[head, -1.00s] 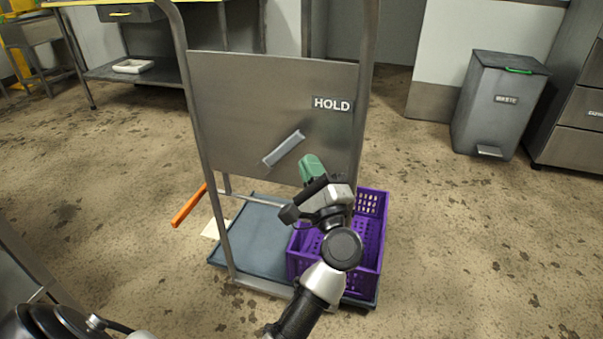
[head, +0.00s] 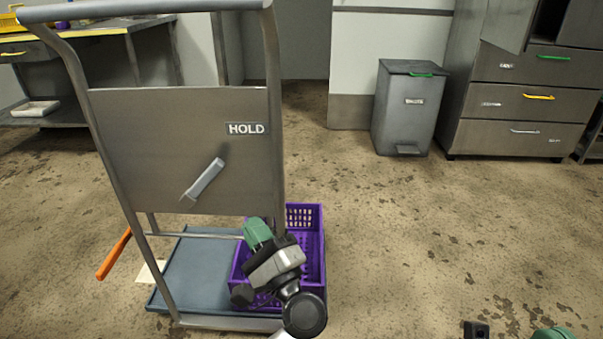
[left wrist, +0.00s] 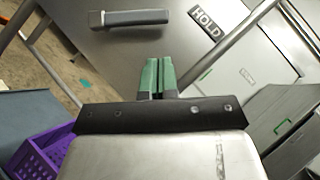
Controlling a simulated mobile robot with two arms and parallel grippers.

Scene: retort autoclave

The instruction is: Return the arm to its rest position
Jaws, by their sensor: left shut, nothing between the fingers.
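My left gripper (head: 258,232) has green fingers and a grey-black body. In the head view it shows in front of the purple crate (head: 315,245), just below the lower right of the cart's metal panel (head: 130,150). In the left wrist view its green fingers (left wrist: 158,75) are together with nothing between them, pointing toward the panel. I cannot tell its exact distance from the panel. A green and dark part of my right gripper (head: 553,333) only just shows at the bottom right edge; its fingers are mostly cut off.
The panel carries a grey handle (head: 203,180) and a HOLD sign (head: 247,128). The purple crate stands on the cart's blue-grey deck (head: 200,270). An orange bar (head: 114,255) sticks out left. A waste bin (head: 408,105) and drawers (head: 525,103) stand behind. Floor to the right is clear.

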